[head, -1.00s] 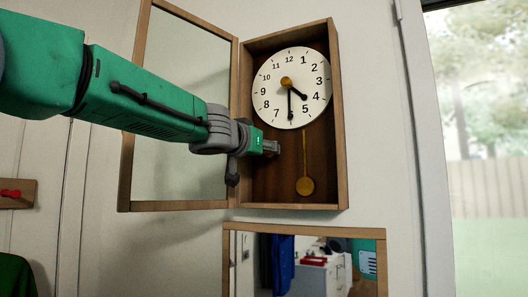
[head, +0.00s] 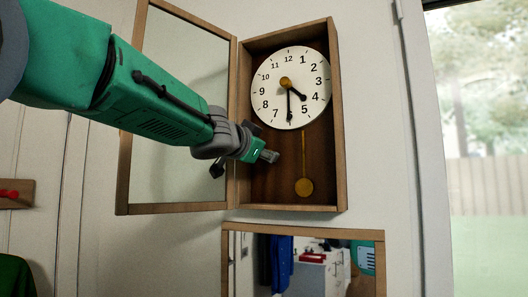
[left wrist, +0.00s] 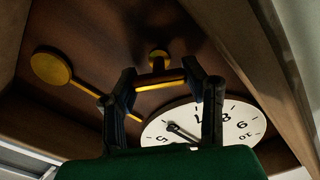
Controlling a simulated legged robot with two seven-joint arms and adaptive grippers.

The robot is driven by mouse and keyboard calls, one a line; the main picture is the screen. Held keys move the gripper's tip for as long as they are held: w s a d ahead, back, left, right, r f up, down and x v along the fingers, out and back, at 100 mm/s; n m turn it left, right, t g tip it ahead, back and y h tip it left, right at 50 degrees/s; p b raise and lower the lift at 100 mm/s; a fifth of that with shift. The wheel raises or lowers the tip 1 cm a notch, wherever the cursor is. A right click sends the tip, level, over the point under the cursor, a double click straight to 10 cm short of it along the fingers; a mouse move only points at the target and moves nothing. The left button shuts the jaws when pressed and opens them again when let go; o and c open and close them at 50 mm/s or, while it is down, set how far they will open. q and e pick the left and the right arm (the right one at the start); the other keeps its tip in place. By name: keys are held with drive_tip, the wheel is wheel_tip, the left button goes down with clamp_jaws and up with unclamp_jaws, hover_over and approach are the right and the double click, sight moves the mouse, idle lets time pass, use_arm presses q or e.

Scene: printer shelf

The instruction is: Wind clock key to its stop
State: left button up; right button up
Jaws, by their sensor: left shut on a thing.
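The clock is an open wooden case (head: 338,120) on the wall with a white dial (head: 308,68), its hands near half past four. A brass pendulum (head: 304,187) hangs below the dial; it also shows in the left wrist view (left wrist: 50,67). My left gripper (head: 270,156) reaches inside the case, below and left of the dial. In the wrist view its fingers (left wrist: 160,88) are shut on the key, a dark bar with a brass edge (left wrist: 162,87). A round brass piece (left wrist: 158,58) lies just beyond the bar; I cannot tell whether they join. My right gripper is not in view.
The glazed clock door (head: 180,110) stands open to the left, behind my left arm. A framed mirror (head: 300,229) hangs below the case. A peg rail (head: 20,194) is at far left, and a window (head: 480,120) is at right.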

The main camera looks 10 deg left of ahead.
use_arm(q)
drive_tip(key=shift+f, duration=0.1)
idle(0.4)
drive_tip(key=o, duration=0.9)
drive_tip(key=shift+s, duration=0.1)
drive_tip(key=v, duration=0.7)
drive_tip(key=shift+s, duration=0.1)
drive_tip(key=shift+c, duration=0.4)
